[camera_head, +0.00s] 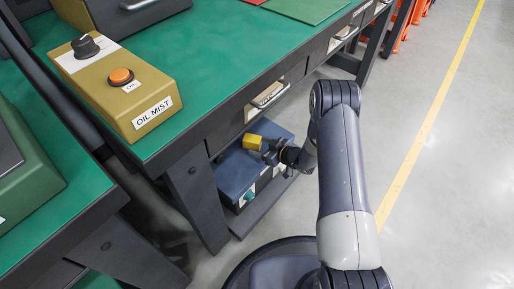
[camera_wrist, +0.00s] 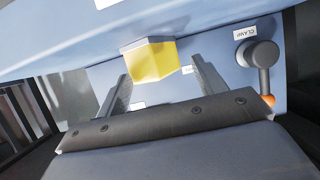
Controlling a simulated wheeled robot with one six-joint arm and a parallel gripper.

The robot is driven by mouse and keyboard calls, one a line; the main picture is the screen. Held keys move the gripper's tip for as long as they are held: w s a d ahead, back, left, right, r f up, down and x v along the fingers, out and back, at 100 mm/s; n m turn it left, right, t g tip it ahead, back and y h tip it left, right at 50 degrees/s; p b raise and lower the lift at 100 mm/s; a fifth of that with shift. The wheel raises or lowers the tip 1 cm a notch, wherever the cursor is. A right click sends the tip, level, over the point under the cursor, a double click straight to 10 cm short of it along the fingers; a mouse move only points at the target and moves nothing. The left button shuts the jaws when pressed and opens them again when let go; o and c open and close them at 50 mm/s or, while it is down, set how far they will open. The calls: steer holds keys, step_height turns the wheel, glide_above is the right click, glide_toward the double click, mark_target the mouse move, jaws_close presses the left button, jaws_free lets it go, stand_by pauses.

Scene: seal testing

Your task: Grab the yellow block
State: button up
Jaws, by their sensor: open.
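The yellow block (camera_head: 252,142) sits on top of a blue-grey box (camera_head: 233,172) on the low shelf under the green bench. My gripper (camera_head: 270,155) is just to the right of the block in the head view. Whether a finger touches the block cannot be told.
A lever knob (camera_wrist: 262,54) beside a "CLAMP" label is right of the block in the wrist view. The bench edge (camera_head: 250,95) overhangs the box. An oil mist box (camera_head: 115,85) stands on the bench. Open floor (camera_head: 450,190) lies to the right.

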mark_target(254, 141)
steer(key=b+x, duration=0.1)
steer(key=x, duration=0.3)
steer(key=shift+w+a+b, duration=0.15)
steer(key=shift+a+b, duration=0.05)
steer(key=shift+b, duration=0.2)
steer(key=shift+r, duration=0.2)
steer(key=c, duration=1)
steer(key=shift+c, duration=0.7)
step_height(254, 141, up, 9)
steer(key=p, duration=0.4)
steer(key=shift+a, duration=0.2)
jaws_close()
steer(key=shift+r, duration=0.5)
steer(key=shift+d, duration=0.15)
steer(key=shift+c, duration=1.2)
jaws_free()
steer(key=shift+o, duration=0.7)
steer(key=o, duration=1.5)
